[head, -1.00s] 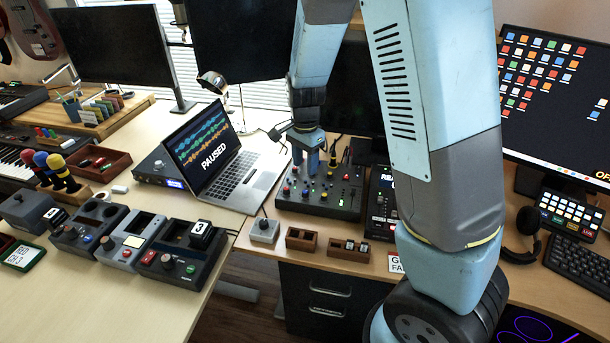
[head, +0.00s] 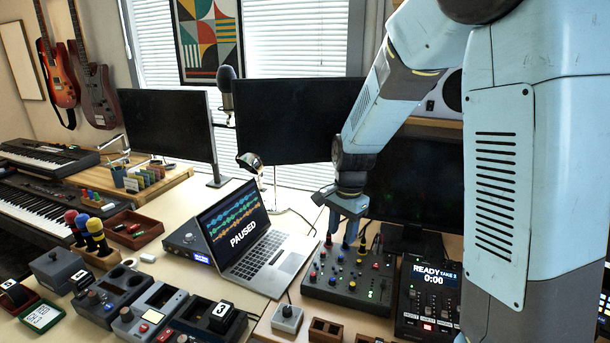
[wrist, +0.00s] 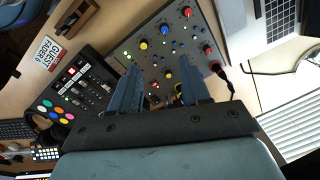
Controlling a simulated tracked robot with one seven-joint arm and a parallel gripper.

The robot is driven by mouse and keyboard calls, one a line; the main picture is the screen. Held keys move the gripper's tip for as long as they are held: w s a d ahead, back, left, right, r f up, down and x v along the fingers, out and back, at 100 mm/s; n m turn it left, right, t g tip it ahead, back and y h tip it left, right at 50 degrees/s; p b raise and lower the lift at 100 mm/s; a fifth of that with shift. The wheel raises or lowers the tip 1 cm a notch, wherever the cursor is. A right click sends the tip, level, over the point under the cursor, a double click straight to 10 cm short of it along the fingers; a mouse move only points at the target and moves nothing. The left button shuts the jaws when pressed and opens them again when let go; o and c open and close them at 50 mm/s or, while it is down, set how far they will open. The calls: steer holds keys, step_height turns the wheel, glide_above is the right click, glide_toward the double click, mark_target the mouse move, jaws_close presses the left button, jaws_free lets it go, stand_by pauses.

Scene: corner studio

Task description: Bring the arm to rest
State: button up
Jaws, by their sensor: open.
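My gripper (head: 343,222) is at the end of my light blue arm, above the back part of a grey mixer (head: 350,278) with coloured knobs. In the wrist view my gripper (wrist: 165,88) shows two blue-grey fingers apart, with the mixer's panel (wrist: 160,62) beyond them. Nothing shows held between the fingers. Cables and plugs at the mixer's back edge lie close to the fingers; I cannot tell whether they touch.
An open laptop (head: 236,225) reading PAUSED stands left of the mixer. A recorder (head: 428,298) reading READY stands to its right. Control boxes (head: 160,305) crowd the front left.

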steer(key=s+d+r+n+t, duration=0.2)
steer(key=s+d+r+n, duration=0.2)
steer(key=s+r, duration=0.5)
steer(key=s+d+r+n+t, duration=0.3)
steer(key=s+d+r+n, duration=0.2)
steer(key=s, duration=0.7)
steer(key=shift+s+d+r+n+h, duration=0.25)
steer(key=shift+d+r, duration=0.85)
steer(key=shift+r, duration=1.2)
